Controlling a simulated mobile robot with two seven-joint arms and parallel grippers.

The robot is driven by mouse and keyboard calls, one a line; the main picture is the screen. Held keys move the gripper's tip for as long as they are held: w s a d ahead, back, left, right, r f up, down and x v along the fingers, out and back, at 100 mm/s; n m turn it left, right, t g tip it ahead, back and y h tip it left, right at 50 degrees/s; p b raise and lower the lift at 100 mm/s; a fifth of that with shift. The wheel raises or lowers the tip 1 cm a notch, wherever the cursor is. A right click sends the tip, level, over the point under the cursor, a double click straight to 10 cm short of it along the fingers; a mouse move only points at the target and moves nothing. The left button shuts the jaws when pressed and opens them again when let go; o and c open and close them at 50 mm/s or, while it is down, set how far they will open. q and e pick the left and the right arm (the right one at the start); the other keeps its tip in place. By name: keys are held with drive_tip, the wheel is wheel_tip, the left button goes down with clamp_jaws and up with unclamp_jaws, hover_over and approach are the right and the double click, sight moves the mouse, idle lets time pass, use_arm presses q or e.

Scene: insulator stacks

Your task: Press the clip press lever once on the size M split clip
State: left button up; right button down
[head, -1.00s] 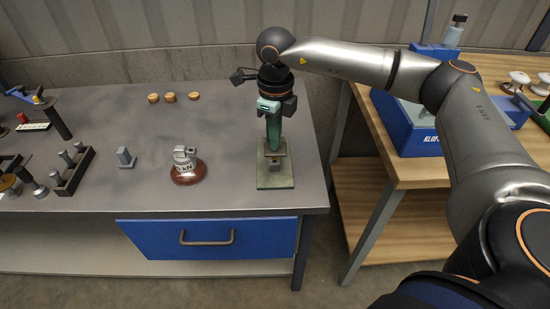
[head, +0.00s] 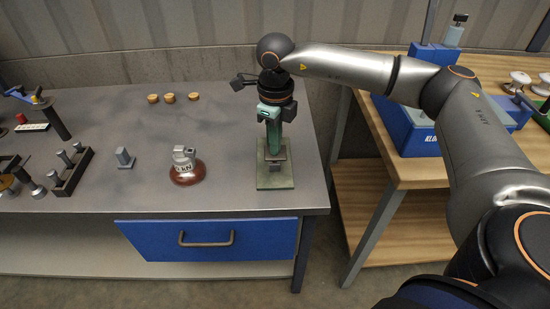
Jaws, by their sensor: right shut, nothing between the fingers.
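The clip press (head: 276,178) is a green stand with a square base at the right end of the grey metal table. A small dark block sits low on its front; I cannot make out the split clip there. My right gripper (head: 270,116) is directly over the top of the press, pointing down, shut and empty. The gripper and wrist hide the top of the press, so I cannot see the lever clearly or tell whether the fingers touch it. My left gripper is not in view.
A brown insulator with a metal cap (head: 187,170) stands left of the press. A small grey block (head: 125,158) and a dark rack of pegs (head: 72,172) are farther left. Three cork-coloured discs (head: 170,98) lie at the back. A wooden bench (head: 400,172) with a blue fixture stands right.

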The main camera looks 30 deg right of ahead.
drive_tip(key=shift+f+b, duration=0.3)
drive_tip(key=shift+f, duration=0.25)
drive_tip(key=shift+f+b, duration=0.45)
drive_tip(key=shift+f, duration=0.2)
drive_tip(key=shift+s, duration=0.1)
drive_tip(key=shift+r+p, duration=0.35)
drive_tip(key=shift+r, duration=0.1)
drive_tip(key=shift+r+p, duration=0.85)
drive_tip(key=shift+r, duration=0.35)
wheel_tip(320, 180, up, 8)
drive_tip(key=p, duration=0.5)
drive_tip(key=shift+r+p, duration=0.15)
drive_tip(key=shift+p, duration=0.25)
